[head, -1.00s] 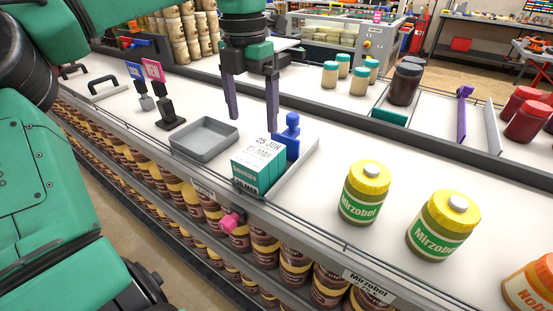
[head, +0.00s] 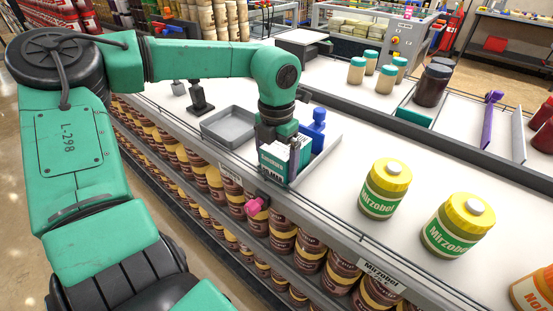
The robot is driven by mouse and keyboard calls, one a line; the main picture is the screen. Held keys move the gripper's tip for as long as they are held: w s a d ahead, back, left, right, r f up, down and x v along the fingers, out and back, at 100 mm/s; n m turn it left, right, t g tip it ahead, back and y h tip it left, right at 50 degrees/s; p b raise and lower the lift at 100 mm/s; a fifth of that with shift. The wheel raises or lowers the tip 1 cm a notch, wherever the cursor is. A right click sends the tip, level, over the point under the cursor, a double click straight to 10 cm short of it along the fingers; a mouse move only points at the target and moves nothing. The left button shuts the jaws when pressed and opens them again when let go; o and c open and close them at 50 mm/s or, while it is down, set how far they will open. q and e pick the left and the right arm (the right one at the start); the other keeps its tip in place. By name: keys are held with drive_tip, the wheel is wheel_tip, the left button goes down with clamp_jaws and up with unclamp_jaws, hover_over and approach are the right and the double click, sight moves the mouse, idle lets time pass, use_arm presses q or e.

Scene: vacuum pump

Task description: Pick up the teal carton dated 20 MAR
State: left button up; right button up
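The teal cartons (head: 271,174) stand in a shallow white tray (head: 324,152) at the counter's front edge. They are partly hidden behind my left gripper, and the dates on their labels are too covered or small to read now. My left gripper (head: 281,152) points down at the cartons, with one finger showing in front of their right part. I cannot tell whether its fingers are closed on a carton. My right gripper is not in view.
A blue knobbed object (head: 318,124) stands right behind the cartons. An empty grey tray (head: 222,134) is just left. Yellow-lidded jars (head: 385,190) stand to the right, with free counter between. A pink piece (head: 257,207) sits on the shelf edge below.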

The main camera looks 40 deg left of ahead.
use_arm(q)
drive_tip(key=c, duration=0.9)
drive_tip(key=shift+r, duration=0.15)
